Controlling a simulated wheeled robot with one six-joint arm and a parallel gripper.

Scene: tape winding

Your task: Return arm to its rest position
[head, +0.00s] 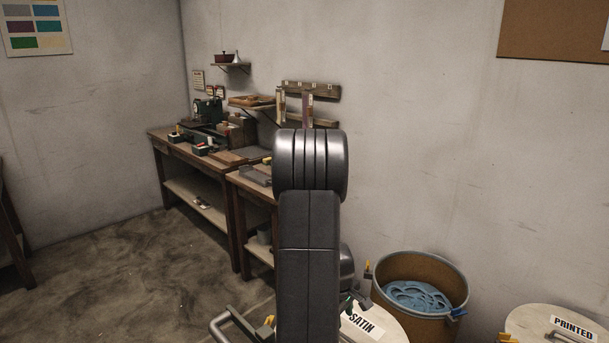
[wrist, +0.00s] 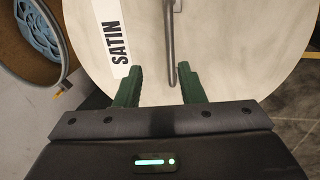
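My arm (head: 308,220) stands up in the middle of the head view and hides most of my gripper. In the wrist view my gripper (wrist: 160,76) has its two green fingers apart, with a clear gap between them. A pale round lid marked SATIN (wrist: 215,50) fills much of the wrist view beyond the fingertips. Its thin grey handle (wrist: 170,45) runs down toward the gap; I cannot tell whether the fingers are around it or above it. Part of the SATIN lid (head: 385,330) also shows at the bottom of the head view.
An open brown drum (head: 455,322) with blue coiled material (head: 418,296) stands right of the SATIN lid. A lid marked PRINTED (head: 530,318) is at the lower right. Wooden workbenches (head: 238,220) with tools stand along the wall. The floor (head: 110,270) at left is clear.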

